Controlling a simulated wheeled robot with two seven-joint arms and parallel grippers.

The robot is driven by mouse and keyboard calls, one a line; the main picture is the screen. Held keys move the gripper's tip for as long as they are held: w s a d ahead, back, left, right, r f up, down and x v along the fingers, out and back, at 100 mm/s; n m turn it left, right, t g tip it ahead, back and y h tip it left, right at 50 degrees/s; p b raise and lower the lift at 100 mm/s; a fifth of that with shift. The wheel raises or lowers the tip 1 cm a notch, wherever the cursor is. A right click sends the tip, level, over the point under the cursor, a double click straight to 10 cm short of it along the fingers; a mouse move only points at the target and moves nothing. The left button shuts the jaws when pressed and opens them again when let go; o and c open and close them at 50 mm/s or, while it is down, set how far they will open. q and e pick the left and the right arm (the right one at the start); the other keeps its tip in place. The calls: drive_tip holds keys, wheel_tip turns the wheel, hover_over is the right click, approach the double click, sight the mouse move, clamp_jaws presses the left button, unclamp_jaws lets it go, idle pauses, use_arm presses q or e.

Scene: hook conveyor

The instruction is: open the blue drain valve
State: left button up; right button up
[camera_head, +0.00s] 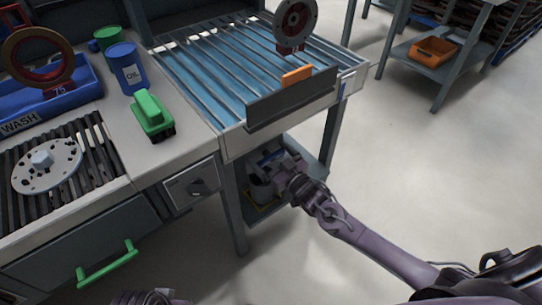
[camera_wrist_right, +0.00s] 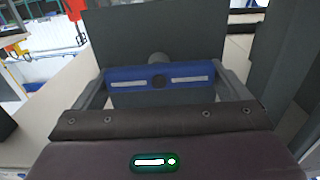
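The blue drain valve shows in the right wrist view as a blue bar handle (camera_wrist_right: 190,76) with pale strips and a dark centre. It lies across the picture, with a round grey part behind it. My right gripper (camera_wrist_right: 160,82) is open, its fingers wide apart at the two ends of the bar; I cannot tell whether they touch it. In the head view my right gripper (camera_head: 279,166) reaches in under the slatted conveyor table, and only a bit of blue shows beside it. My left gripper is not seen; only a dark piece of my arm shows at the bottom edge.
The conveyor table (camera_head: 262,124) stands above my right gripper, with its leg (camera_head: 234,205) to the left.

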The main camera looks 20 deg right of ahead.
drive_tip(key=c, duration=0.5)
